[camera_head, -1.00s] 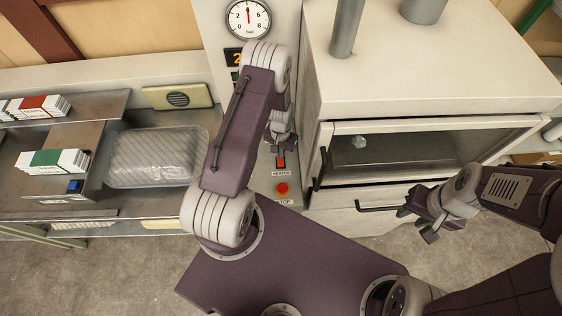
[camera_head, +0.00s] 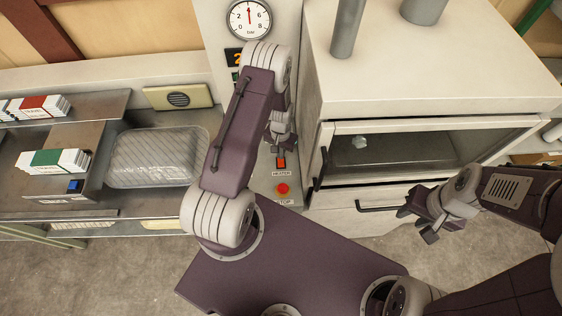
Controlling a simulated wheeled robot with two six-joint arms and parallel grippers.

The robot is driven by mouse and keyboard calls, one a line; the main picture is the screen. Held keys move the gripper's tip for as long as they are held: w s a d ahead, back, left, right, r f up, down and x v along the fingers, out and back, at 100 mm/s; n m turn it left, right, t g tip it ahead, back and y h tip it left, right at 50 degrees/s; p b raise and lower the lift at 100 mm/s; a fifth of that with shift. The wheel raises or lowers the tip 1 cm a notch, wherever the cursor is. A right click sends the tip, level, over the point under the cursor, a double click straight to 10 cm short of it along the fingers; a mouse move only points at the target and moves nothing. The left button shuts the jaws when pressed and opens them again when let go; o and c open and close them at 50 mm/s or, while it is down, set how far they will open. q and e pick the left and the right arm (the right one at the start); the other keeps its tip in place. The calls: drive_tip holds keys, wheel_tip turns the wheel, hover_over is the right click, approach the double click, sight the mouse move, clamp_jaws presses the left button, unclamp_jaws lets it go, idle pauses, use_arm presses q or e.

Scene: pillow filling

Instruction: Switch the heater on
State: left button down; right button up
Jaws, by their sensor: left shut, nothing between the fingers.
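The heater switch (camera_head: 281,162) is a small orange-red rocker in a dark frame on the upright control panel, with a HEATER label (camera_head: 282,173) below it. My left gripper (camera_head: 281,145) is shut and empty, just above the switch in the picture. Its arm covers part of the panel, and I cannot tell whether the fingertips touch the switch. My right gripper (camera_head: 418,224) is open and empty, in front of the cabinet at the right.
A red stop button (camera_head: 282,188) sits below the switch. A clear-wrapped pillow pack (camera_head: 155,158) lies on the left bench. The white cabinet (camera_head: 430,60) stands close on the right.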

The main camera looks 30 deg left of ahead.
use_arm(q)
drive_tip(key=shift+f+b, duration=0.85)
drive_tip(key=shift+f, duration=0.15)
idle(0.8)
drive_tip(key=shift+r, duration=0.1)
wheel_tip(320, 180, up, 7)
drive_tip(key=p, duration=0.5)
idle(0.4)
